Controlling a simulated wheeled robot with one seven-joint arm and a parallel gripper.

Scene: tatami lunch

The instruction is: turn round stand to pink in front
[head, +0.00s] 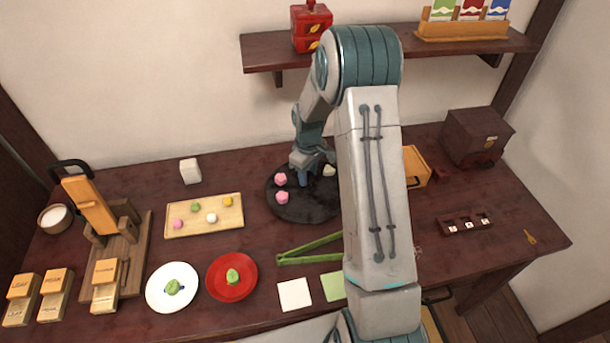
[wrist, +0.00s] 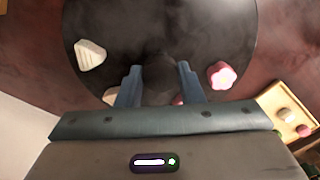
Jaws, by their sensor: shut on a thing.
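The round stand (head: 305,213) is a dark disc on the table, partly hidden in the head view by my arm. It also fills the top of the wrist view (wrist: 160,20). My gripper (head: 303,181) is over its middle, shut on the dark centre knob (wrist: 159,72), with a finger on each side in the wrist view. Two pink sweets, one (head: 280,179) behind the other (head: 282,197), sit on the stand's left side in the head view. A white wedge-shaped sweet (head: 329,170) is at its back right. The wrist view shows a pink flower sweet (wrist: 222,76) and the white wedge (wrist: 90,55); others are partly hidden.
A wooden tray (head: 205,228) of small sweets lies left of the stand. Green tongs (head: 310,250) lie in front of it. A white plate (head: 153,292) and a red plate (head: 232,291) are at front left. A wooden box (head: 416,166) stands to the right.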

